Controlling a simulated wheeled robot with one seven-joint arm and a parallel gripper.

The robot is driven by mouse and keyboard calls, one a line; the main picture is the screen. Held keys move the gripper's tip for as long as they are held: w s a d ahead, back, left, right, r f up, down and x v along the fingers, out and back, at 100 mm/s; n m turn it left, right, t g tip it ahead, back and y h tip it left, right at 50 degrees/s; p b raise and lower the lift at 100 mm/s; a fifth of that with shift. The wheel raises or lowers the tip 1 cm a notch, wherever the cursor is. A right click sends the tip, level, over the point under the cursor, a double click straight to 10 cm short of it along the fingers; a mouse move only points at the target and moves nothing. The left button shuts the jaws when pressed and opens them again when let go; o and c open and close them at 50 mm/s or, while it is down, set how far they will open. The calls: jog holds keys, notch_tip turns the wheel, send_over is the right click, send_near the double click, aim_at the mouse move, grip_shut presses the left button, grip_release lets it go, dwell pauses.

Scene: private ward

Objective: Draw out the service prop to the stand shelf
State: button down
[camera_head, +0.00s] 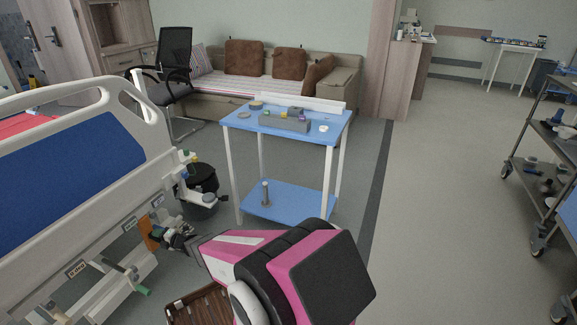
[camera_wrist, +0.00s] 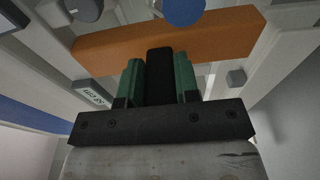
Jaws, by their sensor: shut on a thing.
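My gripper (camera_wrist: 160,78) is shut on a black upright piece (camera_wrist: 159,66) between its green finger pads. This piece seems to be the handle of the service prop, an orange bar (camera_wrist: 217,35) just beyond the fingers. Whether the two are joined is hidden. In the head view the orange part (camera_head: 149,235) stands upright against the bed's side, and my gripper (camera_head: 163,236) is at its right. The stand is a blue-topped table (camera_head: 233,121) with a blue lower shelf (camera_head: 301,204). A grey upright cylinder (camera_head: 265,194) stands on that shelf, left of its middle.
The hospital bed (camera_head: 105,205) with rails fills the left. A black bin (camera_head: 203,180) stands between bed and stand. A brown slatted crate (camera_head: 200,305) is below my arm. The shelf's right part is bare. A metal cart (camera_head: 545,165) is at right; floor between is clear.

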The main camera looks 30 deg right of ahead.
jog(key=a+v, duration=0.1)
jog(key=v, duration=0.7)
jog(key=shift+s+d, duration=0.35)
jog(key=shift+s, duration=0.35)
dwell(0.3)
